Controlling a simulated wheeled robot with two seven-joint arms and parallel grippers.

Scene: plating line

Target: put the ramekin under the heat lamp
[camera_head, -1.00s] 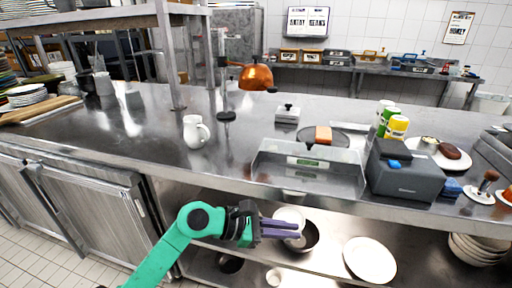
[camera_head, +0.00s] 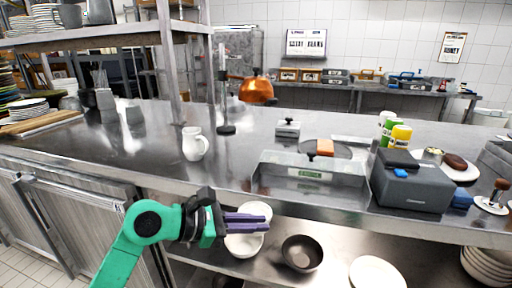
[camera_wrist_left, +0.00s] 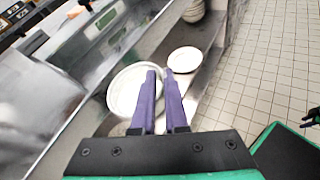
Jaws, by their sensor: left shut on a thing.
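The ramekin (camera_head: 257,209) is small, white and round. My left gripper (camera_head: 262,222) is shut on it in front of the counter's lower shelf, below the worktop's front edge. The purple fingers cover part of it in the head view. In the left wrist view, a pale round dish (camera_wrist_left: 126,90) lies at the left fingertips (camera_wrist_left: 160,74) and looks like the ramekin. The heat lamp (camera_head: 256,91) has a copper shade and hangs on a stand over the steel worktop, farther back. The worktop below the shade looks bare.
A white jug (camera_head: 194,144) stands on the worktop left of the lamp. A low clear-walled tray (camera_head: 310,184) and a grey machine (camera_head: 408,183) line the front edge to the right. A white bowl (camera_head: 243,246), dark bowl (camera_head: 302,254) and plate (camera_head: 377,273) sit on the lower shelf.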

